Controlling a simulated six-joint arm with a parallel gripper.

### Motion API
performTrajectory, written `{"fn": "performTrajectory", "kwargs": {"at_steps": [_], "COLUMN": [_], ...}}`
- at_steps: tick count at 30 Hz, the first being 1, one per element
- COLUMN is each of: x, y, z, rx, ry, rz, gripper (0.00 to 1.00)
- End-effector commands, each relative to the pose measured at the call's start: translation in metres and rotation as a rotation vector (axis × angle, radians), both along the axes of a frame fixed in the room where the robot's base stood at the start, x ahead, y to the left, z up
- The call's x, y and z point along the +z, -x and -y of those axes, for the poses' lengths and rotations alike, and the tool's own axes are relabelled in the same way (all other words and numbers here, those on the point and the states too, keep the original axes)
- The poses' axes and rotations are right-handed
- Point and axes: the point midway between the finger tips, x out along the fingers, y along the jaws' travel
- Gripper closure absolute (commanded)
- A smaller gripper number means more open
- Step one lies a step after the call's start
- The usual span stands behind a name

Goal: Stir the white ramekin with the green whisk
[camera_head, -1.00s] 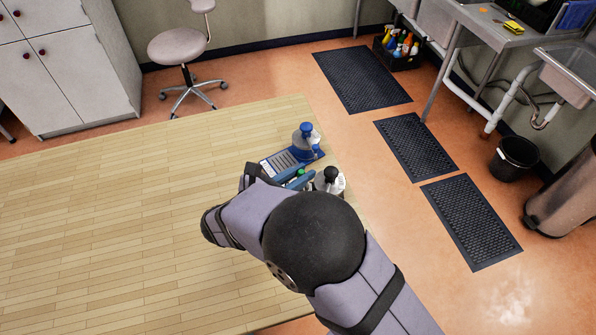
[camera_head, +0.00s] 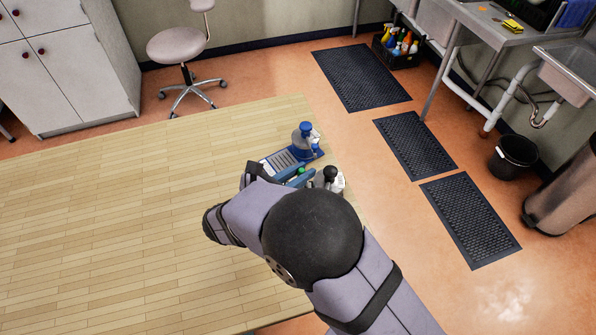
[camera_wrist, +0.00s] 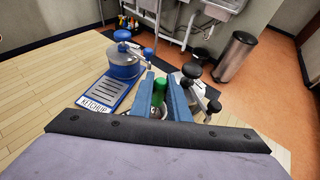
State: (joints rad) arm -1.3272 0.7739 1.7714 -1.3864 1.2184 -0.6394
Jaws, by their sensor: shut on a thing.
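The green whisk (camera_wrist: 159,91) stands roughly upright between the blue fingers of my gripper (camera_wrist: 163,98), which is shut on its handle. In the head view, a small bit of the green handle (camera_head: 301,171) shows at my gripper (camera_head: 294,178), near the table's right end. The whisk's lower end is mostly hidden by the fingers. A small greyish patch shows below the handle in the wrist view, but I cannot tell whether it is whisk wires or the white ramekin. The ramekin is not clearly visible in either view.
A blue-and-grey pump dispenser (camera_wrist: 124,62) with a ketchup-labelled tray (camera_wrist: 104,95) stands just left of my gripper. A dispenser with black knobs (camera_wrist: 193,71) stands close on the right. The wooden table (camera_head: 120,220) is bare to the left; its right edge is near.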

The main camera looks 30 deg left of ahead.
Motion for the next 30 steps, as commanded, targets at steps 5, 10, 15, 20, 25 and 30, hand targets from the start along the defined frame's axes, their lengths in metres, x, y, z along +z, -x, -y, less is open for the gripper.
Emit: {"fn": "performTrajectory", "kwargs": {"at_steps": [5,10,15,20,25,30], "x": [0.0,0.0,0.001,0.001,0.0,0.0], "y": [-0.006,-0.004,0.003,0.007,0.003,-0.004], "z": [-0.005,-0.012,-0.013,-0.007,-0.001,-0.001], "rx": [-0.001,0.0,-0.001,-0.002,-0.001,-0.002], "ry": [-0.001,0.0,0.001,0.001,0.0,0.0], "rz": [0.0,0.0,0.0,0.0,0.0,0.0], "gripper": [1.0,1.0,1.0,1.0,1.0,1.0]}}
